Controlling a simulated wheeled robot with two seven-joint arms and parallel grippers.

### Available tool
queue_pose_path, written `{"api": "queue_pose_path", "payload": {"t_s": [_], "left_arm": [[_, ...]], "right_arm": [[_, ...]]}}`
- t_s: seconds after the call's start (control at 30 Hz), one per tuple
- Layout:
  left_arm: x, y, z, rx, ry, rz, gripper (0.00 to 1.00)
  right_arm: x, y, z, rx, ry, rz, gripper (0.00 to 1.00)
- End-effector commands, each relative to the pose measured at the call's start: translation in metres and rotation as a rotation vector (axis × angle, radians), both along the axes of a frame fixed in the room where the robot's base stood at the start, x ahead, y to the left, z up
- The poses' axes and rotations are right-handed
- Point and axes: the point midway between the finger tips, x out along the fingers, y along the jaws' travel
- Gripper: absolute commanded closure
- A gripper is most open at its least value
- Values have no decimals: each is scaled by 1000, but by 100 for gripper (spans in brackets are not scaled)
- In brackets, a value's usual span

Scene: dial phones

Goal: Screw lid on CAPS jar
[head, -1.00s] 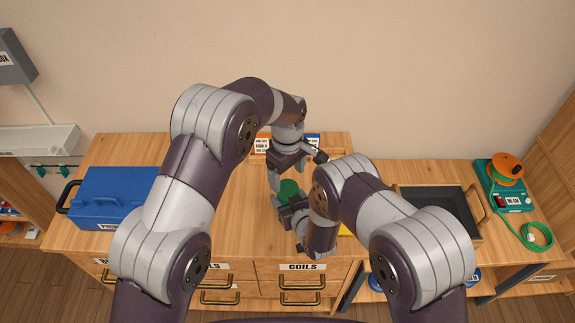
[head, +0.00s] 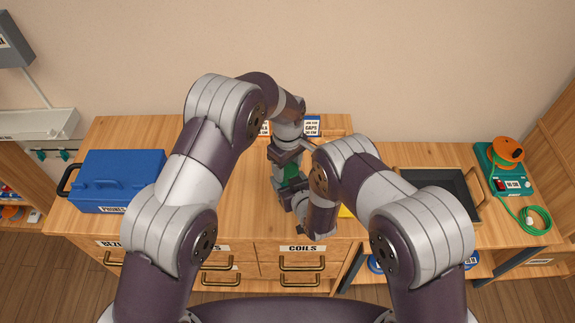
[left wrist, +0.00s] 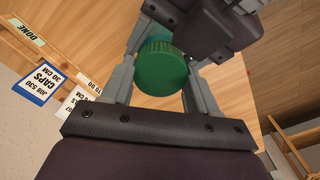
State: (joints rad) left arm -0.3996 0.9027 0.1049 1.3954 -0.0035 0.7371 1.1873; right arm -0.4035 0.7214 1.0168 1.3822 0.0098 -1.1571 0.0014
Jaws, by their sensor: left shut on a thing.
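A round green lid with a ribbed rim (left wrist: 160,68) sits between the fingers of my left gripper (left wrist: 165,55) in the left wrist view, and the fingers are shut on it. In the head view a bit of green (head: 291,171) shows beneath my left gripper (head: 284,170). My right gripper (head: 291,197) is close beside and below it. Its dark body also shows at the top of the left wrist view.
A blue toolbox (head: 117,182) stands left on the wooden cabinet top. At right are a black tray (head: 440,188) and a teal device with an orange spool and green cord (head: 505,170). A CAPS card (head: 311,127) stands at the back, near a DONE label (left wrist: 25,32).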

Motion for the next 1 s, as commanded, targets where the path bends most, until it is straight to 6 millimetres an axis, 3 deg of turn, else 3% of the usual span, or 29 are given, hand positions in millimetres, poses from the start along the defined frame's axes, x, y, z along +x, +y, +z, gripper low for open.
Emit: {"api": "queue_pose_path", "payload": {"t_s": [0.07, 0.3, 0.4, 0.73, 0.77, 0.8, 1.0], "left_arm": [[0, 0, 0, 0, 0, -48, 78], [0, 0, 0, 1, 0, -661, 78], [0, 0, -1, 0, 1, -834, 78], [0, 0, -1, 1, 1, -896, 78], [0, 0, -1, 1, 1, -896, 31], [0, 0, -1, 1, 1, -895, 18], [0, 0, -1, 1, 1, -894, 16]], "right_arm": [[0, 0, 0, 0, 0, -1, 100], [0, 0, 0, 0, 0, -1, 100], [0, 0, 0, 0, 0, -1, 100], [0, 0, 0, 0, 0, -1, 100], [0, 0, 0, 0, 0, -2, 100], [0, 0, 0, 0, 0, -1, 100], [0, 0, 0, 0, 0, -1, 100]]}}
